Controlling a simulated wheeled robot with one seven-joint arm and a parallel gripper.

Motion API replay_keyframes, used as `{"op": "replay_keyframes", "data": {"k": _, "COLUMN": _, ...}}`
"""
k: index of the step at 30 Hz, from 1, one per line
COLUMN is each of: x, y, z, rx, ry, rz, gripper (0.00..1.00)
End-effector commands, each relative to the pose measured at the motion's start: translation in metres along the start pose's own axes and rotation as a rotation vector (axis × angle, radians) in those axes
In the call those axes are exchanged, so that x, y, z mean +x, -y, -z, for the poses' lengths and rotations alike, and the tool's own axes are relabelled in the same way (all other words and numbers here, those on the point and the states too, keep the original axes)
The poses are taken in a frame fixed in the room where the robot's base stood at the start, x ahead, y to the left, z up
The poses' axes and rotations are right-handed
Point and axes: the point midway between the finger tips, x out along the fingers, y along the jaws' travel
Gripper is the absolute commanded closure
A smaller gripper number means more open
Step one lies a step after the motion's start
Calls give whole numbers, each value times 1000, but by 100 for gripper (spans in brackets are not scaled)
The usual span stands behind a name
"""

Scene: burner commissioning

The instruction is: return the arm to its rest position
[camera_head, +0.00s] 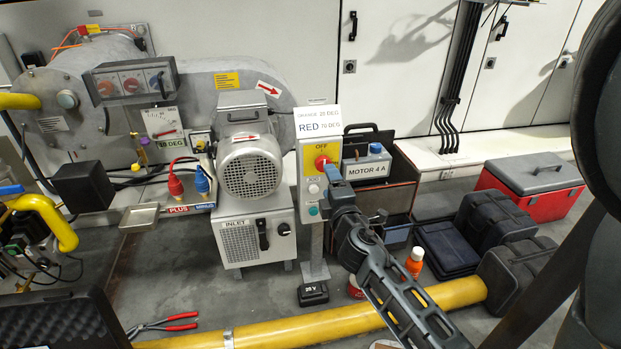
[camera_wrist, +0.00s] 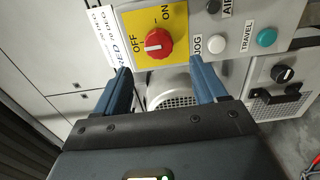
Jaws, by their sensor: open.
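My gripper (camera_wrist: 163,78) is open and empty in the wrist view, its two blue fingers apart. Between and beyond the fingertips is a red rotary knob (camera_wrist: 158,43) on a yellow OFF/ON plate (camera_wrist: 133,20); the fingers do not close on it. In the head view my gripper (camera_head: 333,176) is in front of the control post (camera_head: 307,160), just below the red knob (camera_head: 322,162). My arm reaches up to it from the lower right. The exact gap between fingertips and panel cannot be told.
A blower motor (camera_head: 250,168) stands left of the post. A toolbox (camera_head: 395,165) with a battery marked MOTOR 4 A (camera_head: 367,163) is right behind my gripper. A yellow pipe (camera_head: 300,330) crosses the floor in front. Dark cases (camera_head: 495,218) and a red cooler (camera_head: 535,185) stand right.

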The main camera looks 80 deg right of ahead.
Motion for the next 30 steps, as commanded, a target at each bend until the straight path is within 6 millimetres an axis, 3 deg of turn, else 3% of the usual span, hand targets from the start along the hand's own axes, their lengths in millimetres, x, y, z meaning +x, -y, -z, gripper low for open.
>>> {"op": "replay_keyframes", "data": {"k": 9, "x": -1, "y": 1, "z": 1, "rx": 3, "ry": -5, "rz": 2, "gripper": 29}}
{"op": "replay_keyframes", "data": {"k": 14, "x": -29, "y": 12, "z": 22, "rx": 68, "ry": -97, "rz": 44, "gripper": 29}}
{"op": "replay_keyframes", "data": {"k": 17, "x": -69, "y": 24, "z": 47, "rx": 164, "ry": -216, "rz": 108, "gripper": 29}}
{"op": "replay_keyframes", "data": {"k": 22, "x": -156, "y": 35, "z": 84, "rx": 379, "ry": -425, "rz": 265, "gripper": 29}}
{"op": "replay_keyframes", "data": {"k": 30, "x": -293, "y": 17, "z": 106, "rx": 746, "ry": -644, "rz": 574, "gripper": 29}}
